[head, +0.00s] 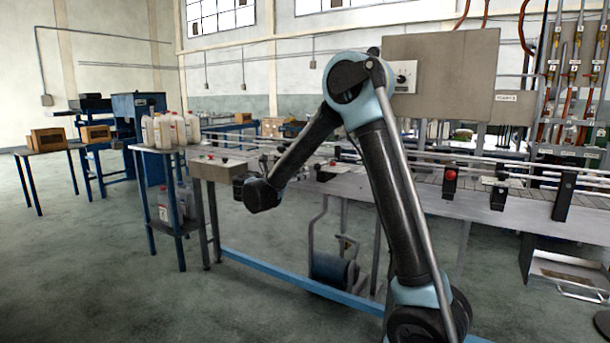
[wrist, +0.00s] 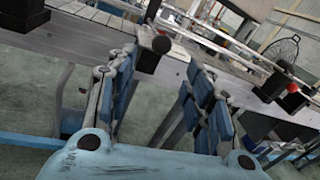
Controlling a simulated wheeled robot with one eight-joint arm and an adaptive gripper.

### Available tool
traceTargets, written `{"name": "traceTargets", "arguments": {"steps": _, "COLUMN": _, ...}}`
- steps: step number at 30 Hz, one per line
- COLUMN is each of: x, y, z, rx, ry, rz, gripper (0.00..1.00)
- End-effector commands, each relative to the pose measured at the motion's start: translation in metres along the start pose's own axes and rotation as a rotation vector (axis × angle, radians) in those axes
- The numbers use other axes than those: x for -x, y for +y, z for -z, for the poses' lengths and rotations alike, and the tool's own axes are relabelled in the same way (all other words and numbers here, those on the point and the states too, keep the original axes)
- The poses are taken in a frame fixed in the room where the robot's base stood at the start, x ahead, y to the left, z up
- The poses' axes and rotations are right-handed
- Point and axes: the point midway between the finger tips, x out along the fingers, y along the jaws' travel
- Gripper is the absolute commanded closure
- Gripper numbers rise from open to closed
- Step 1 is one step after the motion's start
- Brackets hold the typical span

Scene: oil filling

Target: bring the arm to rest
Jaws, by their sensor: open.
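My gripper (wrist: 160,78) is open in the wrist view, with its two blue-and-grey fingers spread apart and nothing between them. The conveyor (wrist: 95,32) shows beyond the fingers, tilted in the picture. In the head view my arm is bent, rising to a high elbow and reaching down and left to a wrist in front of the conveyor's left end. The gripper itself is hard to make out there against the conveyor parts.
The conveyor (head: 480,200) runs across the right with a grey control box (head: 440,75) above it. A small blue side table (head: 165,152) with several bottles stands left of its end. Cardboard boxes (head: 47,139) sit on a far-left table. The floor at front left is clear.

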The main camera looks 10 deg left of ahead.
Motion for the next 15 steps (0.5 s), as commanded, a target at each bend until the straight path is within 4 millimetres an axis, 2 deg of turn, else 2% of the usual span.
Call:
{"name": "traceTargets", "arguments": {"steps": 6, "x": 0.0127, "y": 0.0002, "z": 0.0002, "rx": 0.000, "ry": 0.000, "rz": 0.000, "gripper": 0.53}}
{"name": "traceTargets", "arguments": {"steps": 15, "x": 0.0131, "y": -0.0001, "z": 0.0001, "rx": 0.000, "ry": 0.000, "rz": 0.000, "gripper": 0.53}}
